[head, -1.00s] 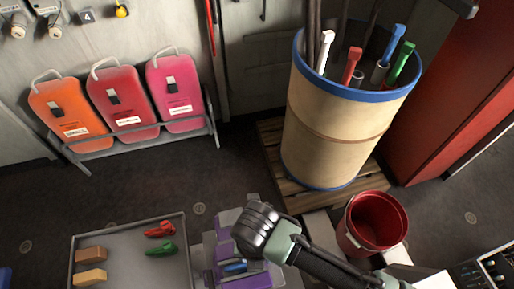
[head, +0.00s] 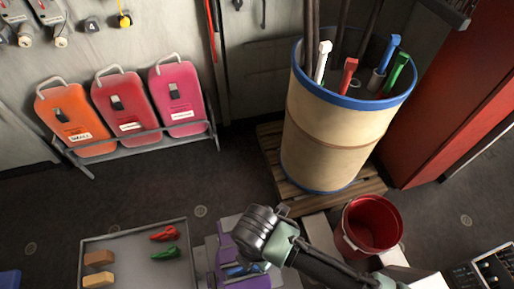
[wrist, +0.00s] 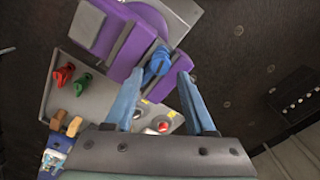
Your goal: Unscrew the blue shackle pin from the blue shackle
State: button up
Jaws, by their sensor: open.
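The blue shackle (wrist: 157,62) sits on a purple fixture (wrist: 112,38) in the wrist view. Its pin cannot be clearly told apart from the shackle at this size. My gripper (wrist: 160,74) is open, with its two pale blue fingers on either side of the shackle in the picture. Whether they touch it cannot be told. In the head view the purple fixture (head: 228,258) stands at the bottom centre.
A grey tray (head: 130,240) left of the fixture holds a red shackle (head: 165,233), a green shackle (head: 165,253) and tan blocks (head: 99,258). A red bucket (head: 371,225) stands at the right. A large drum (head: 333,140) on a pallet stands behind.

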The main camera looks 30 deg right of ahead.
jog(key=m+p, duration=0.2)
jog(key=m, duration=0.4)
jog(key=shift+r, duration=0.15)
jog(key=m+p, duration=0.1)
jog(key=m, duration=0.3)
jog(key=shift+p, duration=0.35)
jog(key=m+p, duration=0.1)
jog(key=m, duration=0.3)
jog(key=shift+m, duration=0.3)
jog(key=m, duration=0.4)
jog(key=shift+m, duration=0.3)
jog(key=m, duration=1.5)
jog(key=shift+m, duration=0.4)
jog(key=m, duration=0.4)
jog(key=shift+m, duration=0.3)
